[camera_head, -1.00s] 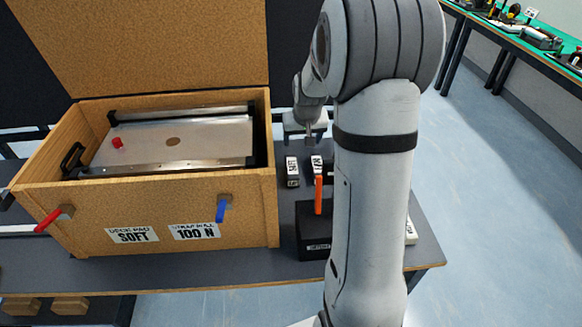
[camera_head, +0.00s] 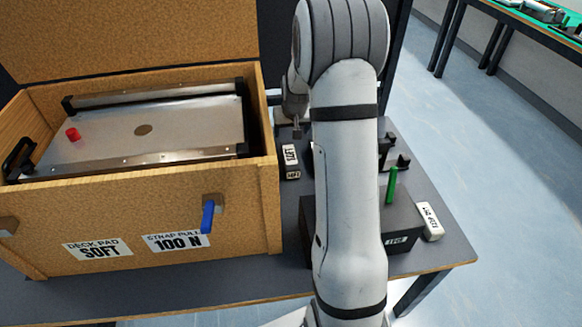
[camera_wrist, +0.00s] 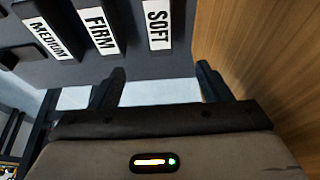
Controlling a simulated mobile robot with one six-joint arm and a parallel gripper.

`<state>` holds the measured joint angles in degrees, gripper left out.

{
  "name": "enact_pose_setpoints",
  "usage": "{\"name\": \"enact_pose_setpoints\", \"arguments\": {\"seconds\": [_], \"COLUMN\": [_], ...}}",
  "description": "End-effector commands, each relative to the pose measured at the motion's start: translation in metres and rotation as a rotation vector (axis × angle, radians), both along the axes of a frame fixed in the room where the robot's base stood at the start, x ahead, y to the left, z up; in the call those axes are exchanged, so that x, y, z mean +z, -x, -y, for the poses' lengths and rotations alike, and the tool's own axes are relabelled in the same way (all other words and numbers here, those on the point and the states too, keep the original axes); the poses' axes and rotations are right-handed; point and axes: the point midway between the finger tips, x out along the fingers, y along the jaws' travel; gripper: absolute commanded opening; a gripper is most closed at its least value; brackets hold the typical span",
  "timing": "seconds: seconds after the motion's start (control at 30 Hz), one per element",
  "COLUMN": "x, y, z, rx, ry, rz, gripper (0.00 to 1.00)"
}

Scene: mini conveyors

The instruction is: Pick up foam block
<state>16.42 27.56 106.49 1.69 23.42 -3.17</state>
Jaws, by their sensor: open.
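Dark foam blocks with white labels lie in a row on the grey bench: SOFT (camera_wrist: 158,25), FIRM (camera_wrist: 97,28) and MEDIUM (camera_wrist: 50,38) in the wrist view. In the head view one labelled block (camera_head: 290,163) shows between the wooden crate and my arm; the others are largely hidden behind my arm. My gripper (camera_wrist: 160,76) is open and empty. Its fingers point towards the row, with the SOFT block ahead between their lines and apart from them. In the head view my gripper (camera_head: 297,128) is small, above the bench behind that block.
The wooden crate (camera_head: 262,215) with a metal deck inside stands close left of the block; its wall (camera_wrist: 245,40) fills the wrist view's right. A dark box (camera_head: 385,222) with a green lever (camera_head: 392,184) stands right, beside a white labelled block (camera_head: 430,221). Open floor lies right.

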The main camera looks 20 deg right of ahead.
Motion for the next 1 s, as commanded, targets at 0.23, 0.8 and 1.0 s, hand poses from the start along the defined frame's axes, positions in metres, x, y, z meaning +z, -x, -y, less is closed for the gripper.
{"name": "enact_pose_setpoints", "arguments": {"seconds": [0.23, 0.8, 1.0], "x": [-0.079, -0.125, -0.154], "y": [0.001, -0.008, -0.017], "z": [0.003, 0.013, 0.018], "rx": [-0.007, -0.018, -0.019], "ry": [0.0, -0.001, -0.001], "rz": [0.0, -0.002, -0.004], "gripper": [0.71, 0.71, 0.71]}}
